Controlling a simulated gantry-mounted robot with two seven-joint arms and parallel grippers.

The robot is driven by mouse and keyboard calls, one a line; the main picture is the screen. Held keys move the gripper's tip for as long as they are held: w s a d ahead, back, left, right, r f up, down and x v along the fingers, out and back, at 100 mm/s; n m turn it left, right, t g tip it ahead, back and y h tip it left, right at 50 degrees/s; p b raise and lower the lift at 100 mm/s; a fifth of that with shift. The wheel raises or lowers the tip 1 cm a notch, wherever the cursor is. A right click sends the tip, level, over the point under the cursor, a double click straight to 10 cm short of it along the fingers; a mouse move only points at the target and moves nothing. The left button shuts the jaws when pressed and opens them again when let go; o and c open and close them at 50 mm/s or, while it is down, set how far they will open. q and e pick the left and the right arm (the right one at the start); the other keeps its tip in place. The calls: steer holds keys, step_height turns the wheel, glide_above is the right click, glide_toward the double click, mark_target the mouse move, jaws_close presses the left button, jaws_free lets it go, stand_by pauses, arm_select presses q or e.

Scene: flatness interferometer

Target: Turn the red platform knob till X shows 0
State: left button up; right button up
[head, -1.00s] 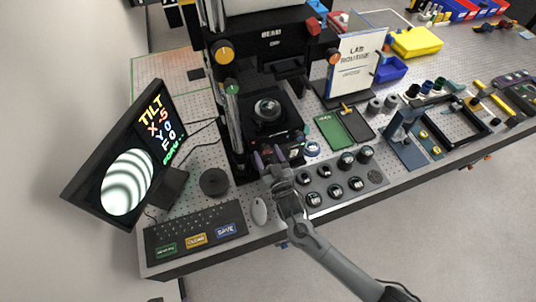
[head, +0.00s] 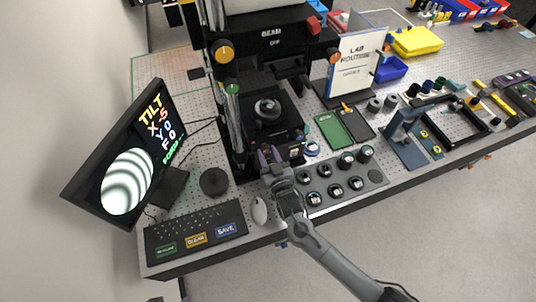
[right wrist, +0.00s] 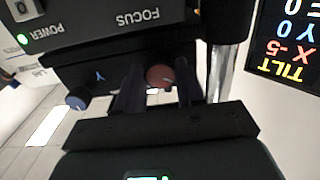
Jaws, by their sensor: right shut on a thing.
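In the right wrist view the red knob (right wrist: 160,76) sits between the dark fingers of my right gripper (right wrist: 158,92), on the front of the black platform. The fingers are shut on it. In the head view my right gripper (head: 268,158) reaches up to the platform's front edge, and it hides the red knob there. The tilted monitor (head: 128,160) shows TILT with X at -5 and Y at 0, above a striped fringe disc. The same X -5 reading appears upside down in the right wrist view (right wrist: 288,47). My left gripper is not in view.
A blue knob (right wrist: 77,98) marked Y stands beside the red one. The black optical stage (head: 268,112) rises behind my gripper. A black tray of several round parts (head: 335,181), a mouse (head: 259,211) and a keyboard (head: 195,233) lie close by.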

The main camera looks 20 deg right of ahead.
steer(key=m, duration=0.3)
steer(key=shift+m, duration=0.4)
steer(key=m, duration=0.2)
steer(key=shift+m+b, duration=0.3)
steer(key=m, duration=0.3)
steer(key=shift+a+m, duration=0.1)
steer(key=shift+m, duration=0.8)
steer(key=o, duration=1)
steer(key=shift+o, duration=0.2)
steer(key=shift+s, duration=0.1)
